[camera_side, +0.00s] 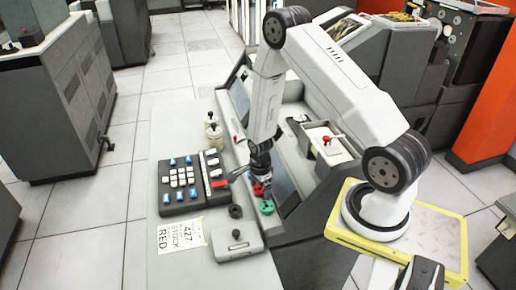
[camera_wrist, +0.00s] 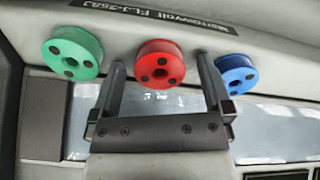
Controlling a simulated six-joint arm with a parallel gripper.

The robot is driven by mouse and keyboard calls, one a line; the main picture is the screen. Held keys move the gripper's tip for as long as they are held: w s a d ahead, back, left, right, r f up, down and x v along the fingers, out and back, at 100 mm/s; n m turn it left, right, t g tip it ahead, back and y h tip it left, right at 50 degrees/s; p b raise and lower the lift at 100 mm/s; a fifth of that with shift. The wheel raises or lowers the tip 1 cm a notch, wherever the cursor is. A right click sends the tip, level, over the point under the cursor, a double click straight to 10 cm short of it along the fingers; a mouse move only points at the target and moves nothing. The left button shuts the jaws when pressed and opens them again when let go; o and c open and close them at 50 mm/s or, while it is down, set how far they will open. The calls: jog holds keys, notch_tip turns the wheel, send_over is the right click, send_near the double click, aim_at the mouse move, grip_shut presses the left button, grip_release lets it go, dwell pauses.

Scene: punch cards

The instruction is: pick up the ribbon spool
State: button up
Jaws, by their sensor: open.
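Three ribbon spools show in the wrist view: a green spool (camera_wrist: 72,54) at left, a red spool (camera_wrist: 160,64) in the middle and a blue spool (camera_wrist: 235,73) at right. My gripper (camera_wrist: 161,70) is open, and the red spool appears between its two fingers; I cannot tell whether they touch it. In the side view my gripper (camera_side: 258,178) points down over the console edge. The red spool (camera_side: 260,190) shows just below it, with the green spool (camera_side: 266,207) in front. The blue spool is not visible there.
A keypad box (camera_side: 187,183) with blue and white keys stands left of the gripper. A "427 STOCK RED" card (camera_side: 181,236), a small black ring (camera_side: 235,211) and a grey box with a knob (camera_side: 237,244) lie nearby.

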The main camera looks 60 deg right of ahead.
jog(key=c, duration=1.3)
jog(key=shift+o, duration=0.2)
jog(key=shift+r, duration=0.2)
notch_tip(320, 180, up, 10)
jog(key=shift+f, duration=0.2)
jog(key=shift+r, duration=0.1)
jog(key=shift+r, duration=1.4)
jog(key=shift+r, duration=0.1)
